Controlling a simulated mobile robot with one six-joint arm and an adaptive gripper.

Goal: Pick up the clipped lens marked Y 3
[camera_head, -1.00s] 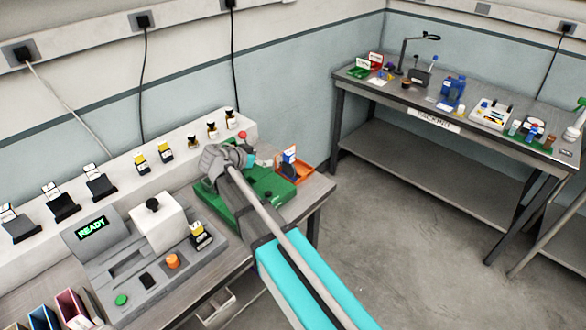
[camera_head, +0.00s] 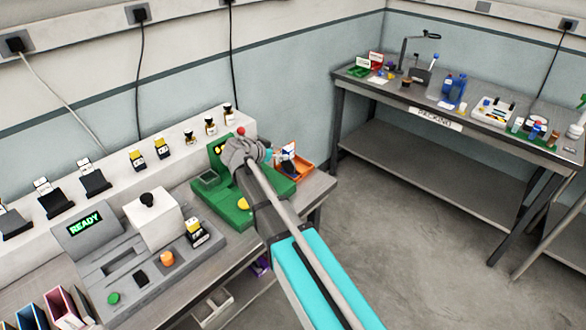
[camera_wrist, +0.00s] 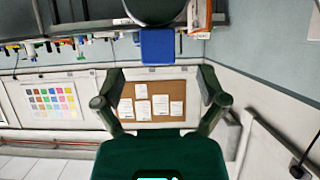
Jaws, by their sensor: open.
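Several small clipped pieces with light tops stand on the white ledge in the head view. Two have yellow parts, a left yellow clipped piece (camera_head: 137,158) and a right yellow clipped piece (camera_head: 161,149). Another yellow-topped clipped piece (camera_head: 196,231) stands on the grey READY station (camera_head: 75,260). The marks are too small to read, so I cannot tell which is Y 3. My gripper (camera_wrist: 161,100) is open in the wrist view, with nothing between its fingers and a pinboard far behind. In the head view my arm's end is over the green station, away from the yellow pieces; its fingers are unclear.
The green station (camera_head: 205,205) and an orange tray (camera_head: 304,170) lie around my arm's end. A white block with a black knob (camera_head: 152,220) rises from the grey station. A cluttered packing table (camera_head: 400,93) stands at the back right. Bare floor lies between the benches.

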